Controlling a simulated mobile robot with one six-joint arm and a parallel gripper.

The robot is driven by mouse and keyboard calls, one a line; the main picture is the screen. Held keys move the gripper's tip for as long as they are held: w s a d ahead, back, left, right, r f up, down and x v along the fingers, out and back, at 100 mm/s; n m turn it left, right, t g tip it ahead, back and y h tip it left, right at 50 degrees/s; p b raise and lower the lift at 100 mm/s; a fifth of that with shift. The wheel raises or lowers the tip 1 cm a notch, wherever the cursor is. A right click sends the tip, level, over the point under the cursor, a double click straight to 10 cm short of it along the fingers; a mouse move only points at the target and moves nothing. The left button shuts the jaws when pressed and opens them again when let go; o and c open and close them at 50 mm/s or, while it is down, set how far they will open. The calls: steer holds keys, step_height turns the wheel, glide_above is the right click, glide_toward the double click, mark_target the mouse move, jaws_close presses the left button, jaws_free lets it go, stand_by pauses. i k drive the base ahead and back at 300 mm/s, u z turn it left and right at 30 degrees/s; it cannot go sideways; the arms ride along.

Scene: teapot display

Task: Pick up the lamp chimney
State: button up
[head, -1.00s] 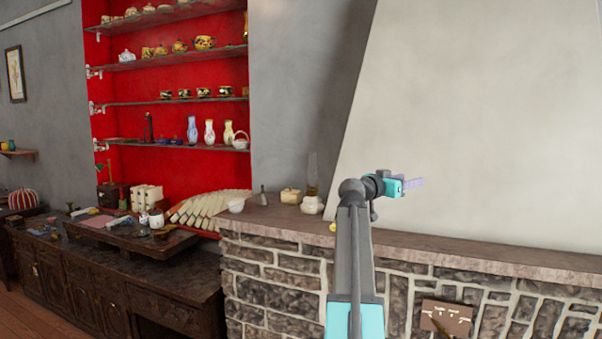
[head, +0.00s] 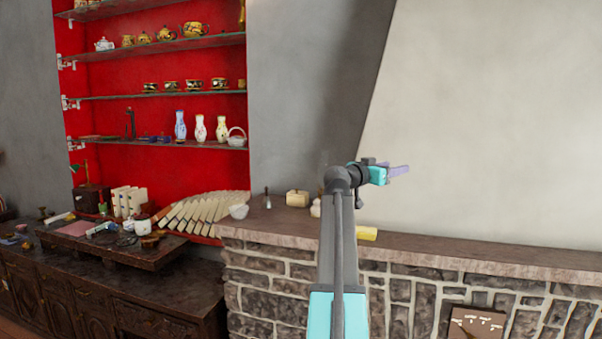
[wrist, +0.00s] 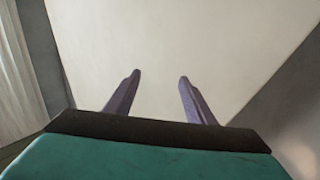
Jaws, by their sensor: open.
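The lamp chimney (head: 324,159) is a faint clear glass tube on the stone mantel. Only its top shows in the head view, because my arm covers most of it. A white rounded lamp base (head: 315,209) shows in part below it, beside my arm. My gripper (head: 399,170) is held above the mantel, right of the chimney, pointing right. In the wrist view my gripper (wrist: 159,84) has its two purple fingers apart with nothing between them. The wrist view shows only pale wall ahead, no chimney.
On the mantel (head: 460,250) left of the lamp stand a cream box (head: 297,198), a small dark bell-like item (head: 267,200) and a white bowl (head: 239,211). A yellow item (head: 366,234) lies at the front edge. The mantel to the right is clear.

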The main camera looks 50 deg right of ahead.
mark_target(325, 164)
steer(key=z, duration=0.05)
steer(key=i, duration=1.2)
